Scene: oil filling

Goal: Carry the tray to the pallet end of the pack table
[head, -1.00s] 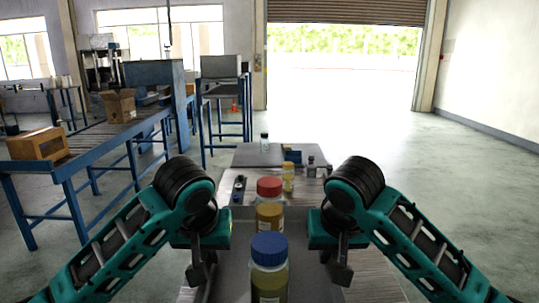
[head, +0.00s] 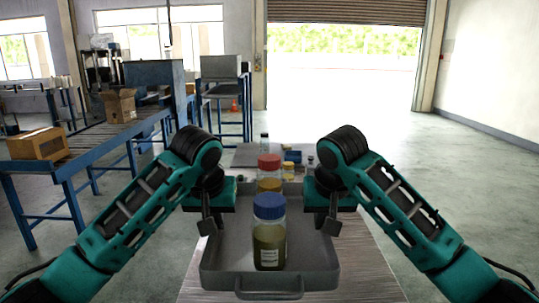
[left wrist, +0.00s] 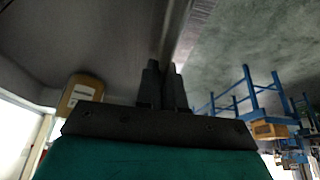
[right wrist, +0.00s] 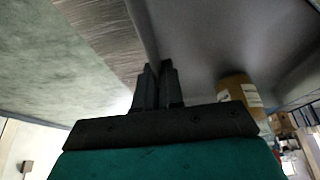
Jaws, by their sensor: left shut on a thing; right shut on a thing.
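The grey tray (head: 225,275) is in the middle of the head view, with a loop handle at its near end. Inside stand a blue-capped bottle (head: 269,235) in front, a brownish bottle (head: 270,185) mostly hidden behind it, and a red-capped bottle (head: 269,163) behind that. All look upright. My left gripper (head: 207,225) is shut on the tray's left wall, and my right gripper (head: 331,225) on its right wall. Both wrist views show fingers (left wrist: 163,85) (right wrist: 155,85) closed on the rim. The pack table (head: 365,275) lies below. No pallet is identifiable.
The table's far end holds a grey slab (head: 245,157), a yellow-capped bottle (head: 288,171), a blue item (head: 292,156) and a clear bottle (head: 264,141). A blue-framed conveyor (head: 90,140) with cartons stands left. Open floor (head: 450,180) lies right.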

